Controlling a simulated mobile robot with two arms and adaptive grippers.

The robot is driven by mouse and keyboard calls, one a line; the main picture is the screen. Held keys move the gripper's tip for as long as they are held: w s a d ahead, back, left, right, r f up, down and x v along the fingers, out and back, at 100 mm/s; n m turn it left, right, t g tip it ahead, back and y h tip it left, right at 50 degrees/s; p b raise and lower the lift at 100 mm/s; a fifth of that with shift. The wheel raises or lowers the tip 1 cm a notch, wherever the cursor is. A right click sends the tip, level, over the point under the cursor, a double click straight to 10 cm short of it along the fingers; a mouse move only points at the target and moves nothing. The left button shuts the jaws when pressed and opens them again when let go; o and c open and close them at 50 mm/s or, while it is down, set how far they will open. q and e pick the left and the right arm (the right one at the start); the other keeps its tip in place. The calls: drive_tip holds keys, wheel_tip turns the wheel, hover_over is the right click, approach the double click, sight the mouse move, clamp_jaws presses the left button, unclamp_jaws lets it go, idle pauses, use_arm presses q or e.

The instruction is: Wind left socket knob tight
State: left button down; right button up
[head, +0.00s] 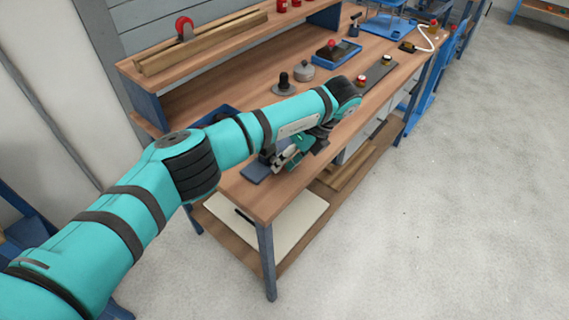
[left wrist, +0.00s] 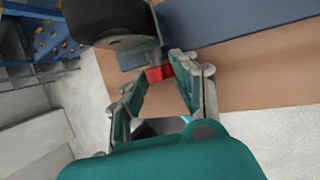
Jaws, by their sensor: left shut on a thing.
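My left gripper (head: 284,158) is low over the near end of the workbench, its fingers pointing toward a blue-grey plate (head: 256,172). In the left wrist view the two fingers (left wrist: 158,80) are closed around a small red part (left wrist: 155,74), which I take to be the left socket knob. A large black rounded body (left wrist: 110,20) stands right beside the red part and hides some of it. In the head view my own arm and gripper hide the knob. My right gripper is in neither view.
A raised shelf (head: 225,39) runs along the back. The floor at right is clear.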

use_arm(q)
drive_tip(key=c, duration=1)
unclamp_jaws()
drive_tip(key=shift+c, duration=0.2)
drive_tip(key=shift+r, duration=0.15)
drive_tip(key=v, duration=1.2)
